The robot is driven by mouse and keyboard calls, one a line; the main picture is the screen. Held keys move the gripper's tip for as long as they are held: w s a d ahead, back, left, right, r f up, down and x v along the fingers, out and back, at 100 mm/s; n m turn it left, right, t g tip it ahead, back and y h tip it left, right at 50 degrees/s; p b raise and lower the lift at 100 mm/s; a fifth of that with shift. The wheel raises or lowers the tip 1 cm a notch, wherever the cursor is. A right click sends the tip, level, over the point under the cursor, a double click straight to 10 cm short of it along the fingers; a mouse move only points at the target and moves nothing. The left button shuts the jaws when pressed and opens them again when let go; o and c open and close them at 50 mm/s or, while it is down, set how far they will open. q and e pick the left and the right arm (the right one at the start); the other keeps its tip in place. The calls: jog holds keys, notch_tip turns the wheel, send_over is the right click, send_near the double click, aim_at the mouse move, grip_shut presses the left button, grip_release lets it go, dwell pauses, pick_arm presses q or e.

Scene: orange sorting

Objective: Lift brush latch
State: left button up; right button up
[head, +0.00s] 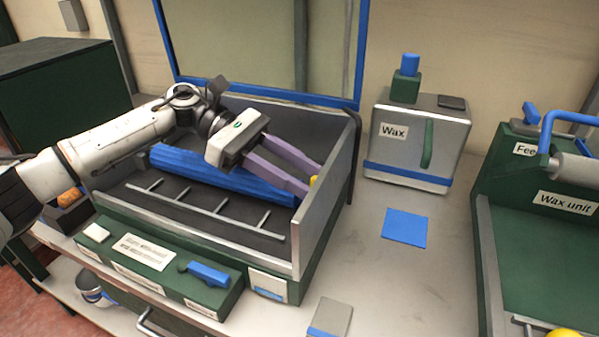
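The machine with the blue brush roller (220,172) stands on the bench at the left. A small yellow piece (314,181) shows at the roller's right end, by the side wall; it may be the brush latch, but it is partly hidden. My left gripper (313,182) reaches in over the roller from the left. Its two purple fingers are apart, with tips around or just in front of the yellow piece; contact is not clear. A blue lever (208,273) sits on the machine's green front panel. My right gripper is not in view.
The machine's metal side wall (325,205) rises close to the fingertips, and a blue-framed clear panel (270,45) stands behind. Right of it are a Wax container (447,145), a blue pad (405,227) and the Wax unit (540,235). Bench between is mostly clear.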

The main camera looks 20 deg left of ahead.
pick_arm(q)
grip_shut()
jog(key=shift+r, duration=0.1)
jog(key=shift+w+a+r, duration=0.1)
jog(key=shift+w+r, duration=0.1)
jog(key=shift+r, duration=0.1)
jog(key=shift+w+r, duration=0.1)
dwell(0.4)
jog(key=shift+w+r+n+g+p, duration=0.3)
jog(key=shift+r+n+g, duration=0.1)
jog(key=shift+n, duration=0.3)
jog(key=shift+w+r+n+g+h, duration=0.15)
jog(key=shift+w+r+n+g, duration=0.15)
jog(key=shift+w+n+g, duration=0.4)
jog(key=shift+w+r+n+g+h, duration=0.15)
jog(key=shift+w+r+n+g, duration=0.2)
jog(key=shift+n, duration=0.65)
